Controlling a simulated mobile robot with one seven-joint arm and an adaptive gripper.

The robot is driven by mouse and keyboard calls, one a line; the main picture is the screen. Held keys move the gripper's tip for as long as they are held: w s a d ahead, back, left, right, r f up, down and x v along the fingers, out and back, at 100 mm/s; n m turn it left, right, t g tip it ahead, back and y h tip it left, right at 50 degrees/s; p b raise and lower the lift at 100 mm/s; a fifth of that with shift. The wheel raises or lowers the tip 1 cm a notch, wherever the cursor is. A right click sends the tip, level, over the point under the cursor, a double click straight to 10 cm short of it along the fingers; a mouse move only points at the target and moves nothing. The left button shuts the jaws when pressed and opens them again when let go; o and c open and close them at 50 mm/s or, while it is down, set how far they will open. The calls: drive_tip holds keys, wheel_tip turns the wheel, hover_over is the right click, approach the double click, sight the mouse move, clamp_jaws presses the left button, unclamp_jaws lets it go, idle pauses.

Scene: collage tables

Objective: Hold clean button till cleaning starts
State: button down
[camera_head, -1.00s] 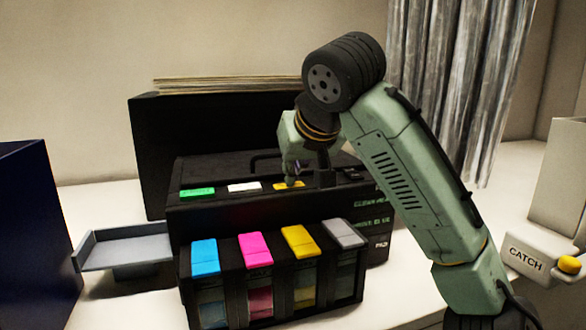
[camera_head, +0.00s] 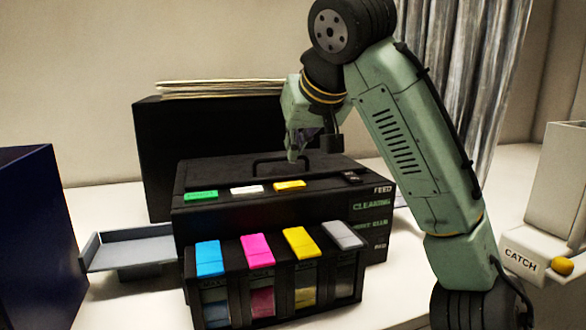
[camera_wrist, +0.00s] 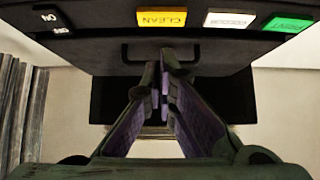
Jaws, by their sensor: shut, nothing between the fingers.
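A black printer (camera_head: 225,214) stands on the white table. Its top front edge carries a yellow button (camera_head: 289,185), a white button (camera_head: 246,189) and a green button (camera_head: 201,195). In the wrist view the yellow button (camera_wrist: 161,17) reads CLEAN. My gripper (camera_head: 291,159) is shut and empty, raised above the printer top, apart from the yellow button. In the wrist view its fingertips (camera_wrist: 164,70) are together, below the button in the picture. Green text reading CLEANING (camera_head: 371,204) glows on the printer's right front.
Cyan, magenta, yellow and grey cartridges (camera_head: 258,250) line the printer front. A wire handle (camera_head: 283,160) rises from its top. A grey tray (camera_head: 130,250) is at left, a dark blue box (camera_head: 38,230) further left. A CATCH box (camera_head: 535,262) is at right.

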drive_tip(key=b+v, duration=0.1)
drive_tip(key=v, duration=0.6)
drive_tip(key=shift+r, duration=0.25)
drive_tip(key=shift+d, duration=0.15)
